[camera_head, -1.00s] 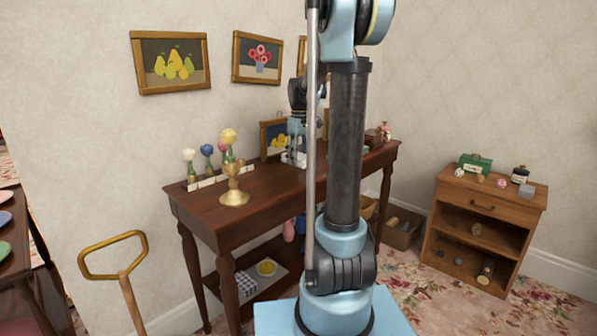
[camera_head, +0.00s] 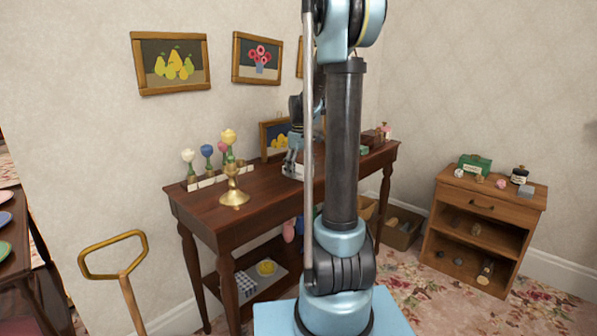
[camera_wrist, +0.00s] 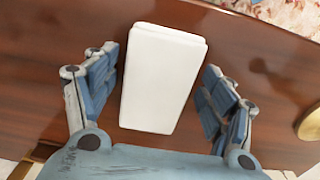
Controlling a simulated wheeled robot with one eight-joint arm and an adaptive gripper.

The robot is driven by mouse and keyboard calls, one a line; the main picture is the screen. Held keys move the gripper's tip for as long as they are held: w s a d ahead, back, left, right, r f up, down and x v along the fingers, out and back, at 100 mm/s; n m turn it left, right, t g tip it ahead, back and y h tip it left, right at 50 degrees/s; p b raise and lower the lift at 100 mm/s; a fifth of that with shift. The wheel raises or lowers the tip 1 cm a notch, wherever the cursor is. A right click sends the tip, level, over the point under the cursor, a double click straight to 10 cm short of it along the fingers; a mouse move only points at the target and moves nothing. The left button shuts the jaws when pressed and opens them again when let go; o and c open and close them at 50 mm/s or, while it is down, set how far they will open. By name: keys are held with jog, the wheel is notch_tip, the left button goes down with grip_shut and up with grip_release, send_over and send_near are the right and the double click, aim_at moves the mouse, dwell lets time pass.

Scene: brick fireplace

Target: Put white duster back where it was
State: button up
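A white, rounded rectangular block, which looks like the white duster (camera_wrist: 162,80), lies on the dark wooden table (camera_wrist: 45,60) in the wrist view. My gripper (camera_wrist: 163,78) is above it, with its blue-grey fingers spread on either side of the block. Gaps show between the fingers and the block, so it is not gripped. In the head view my gripper (camera_head: 292,164) is low over the back of the table (camera_head: 270,190); the block is hard to tell from it there.
A brass goblet (camera_head: 234,190) and a row of flower-like items (camera_head: 208,160) stand at the table's left. A framed picture (camera_head: 274,138) leans at the back, near my gripper. Small boxes (camera_head: 372,138) stand at the right end. A wooden cabinet (camera_head: 485,205) is farther right.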

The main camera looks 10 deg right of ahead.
aim_at(300, 168)
jog(key=shift+r, duration=0.1)
notch_tip(300, 168, up, 11)
jog(key=s+m, duration=0.2)
jog(key=s, duration=0.7)
jog(key=s+f+m+t, duration=0.1)
jog(key=s+f+m, duration=0.1)
jog(key=s+f, duration=0.7)
jog(key=s+f+m+t, duration=0.1)
jog(key=s+f+m, duration=0.2)
jog(key=s+f, duration=0.6)
jog(key=s+a, duration=0.1)
jog(key=s, duration=0.6)
jog(key=shift+f, duration=0.15)
jog(key=shift+w+f, duration=0.2)
jog(key=shift+w, duration=0.25)
